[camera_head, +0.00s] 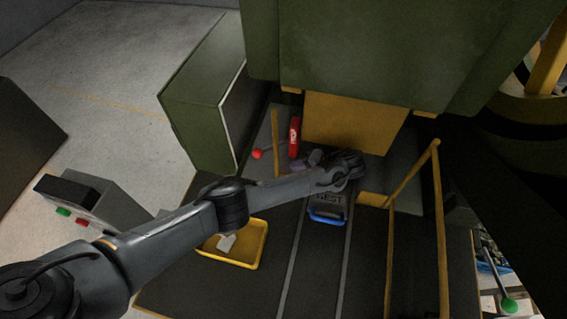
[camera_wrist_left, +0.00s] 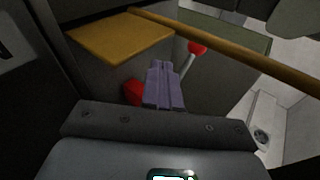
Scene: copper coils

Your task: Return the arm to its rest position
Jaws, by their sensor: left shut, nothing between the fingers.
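My left arm (camera_head: 175,232) comes in from the left in the head view and reaches over the dark platform to the machine's front. My left gripper (camera_head: 311,159) is at its far end, beside the red cylinder (camera_head: 294,136). In the left wrist view, the gripper's purplish fingers (camera_wrist_left: 164,86) are together with nothing between them. A red-knobbed lever (camera_wrist_left: 197,47) stands beyond them to the right. Part of a red object (camera_wrist_left: 133,92) shows behind the fingers at left. My right gripper is not in either view.
A yellow tray (camera_head: 261,245) with a pale item lies below my forearm. A blue-handled case (camera_head: 327,215) lies under the wrist. Yellow rails (camera_head: 440,230) stand at right. A green cabinet (camera_head: 203,95) and a button box (camera_head: 95,200) stand at left. The grey floor (camera_head: 90,70) at upper left is clear.

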